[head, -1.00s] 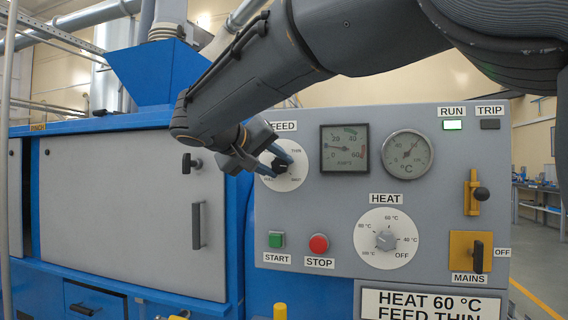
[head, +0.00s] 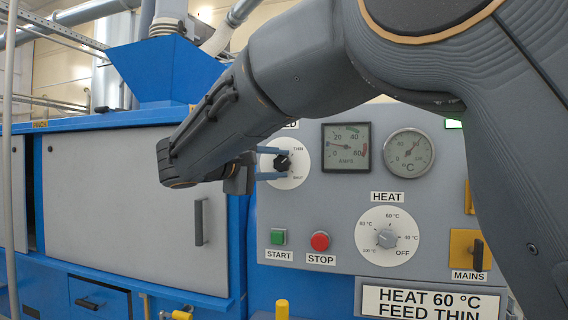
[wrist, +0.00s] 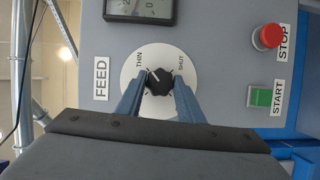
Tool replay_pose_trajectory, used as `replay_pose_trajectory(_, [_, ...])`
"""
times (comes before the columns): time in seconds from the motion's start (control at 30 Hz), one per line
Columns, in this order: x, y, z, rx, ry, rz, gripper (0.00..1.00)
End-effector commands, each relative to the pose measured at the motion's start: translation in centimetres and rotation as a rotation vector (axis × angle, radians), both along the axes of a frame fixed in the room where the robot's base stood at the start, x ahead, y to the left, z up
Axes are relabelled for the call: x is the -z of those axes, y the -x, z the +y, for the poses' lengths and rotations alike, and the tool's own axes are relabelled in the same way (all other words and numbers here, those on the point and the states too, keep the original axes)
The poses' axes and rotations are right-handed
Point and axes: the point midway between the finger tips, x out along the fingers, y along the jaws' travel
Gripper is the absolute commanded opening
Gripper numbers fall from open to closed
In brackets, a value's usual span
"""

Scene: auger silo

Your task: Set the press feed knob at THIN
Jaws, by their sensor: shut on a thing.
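The black FEED knob (head: 282,163) sits on a round white dial (head: 299,168) on the grey control panel. THIN is marked at the dial's upper right and SHUT at its lower right. My gripper (head: 277,163) reaches in from the left, with one blue finger above the knob and one below. In the wrist view, my gripper (wrist: 160,92) is shut on the knob (wrist: 160,83), one finger on each side. The knob's white pointer line slants up and left there, toward THIN. The dial's left-hand marks are hidden behind my fingers.
A HEAT knob (head: 384,240), a green START button (head: 278,237) and a red STOP button (head: 320,241) are below. Two gauges are to the right. A sign (head: 430,302) reads HEAT 60 °C, FEED THIN. My arm covers the panel's upper right.

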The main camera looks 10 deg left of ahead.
Motion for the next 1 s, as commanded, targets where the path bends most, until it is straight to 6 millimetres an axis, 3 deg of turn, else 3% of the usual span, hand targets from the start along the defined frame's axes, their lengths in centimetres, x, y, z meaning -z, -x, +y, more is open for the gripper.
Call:
replay_pose_trajectory(0.7, [0.10, 0.00, 0.07, -0.001, 0.072, 0.006, 0.11])
replay_pose_trajectory(0.73, [0.10, 0.00, 0.05, -0.001, 0.072, 0.006, 0.39])
replay_pose_trajectory(0.8, [0.09, -0.01, 0.04, -0.001, 0.072, 0.006, 0.51])
replay_pose_trajectory(1.0, [0.07, -0.04, -0.04, 0.000, 0.071, 0.006, 0.53])
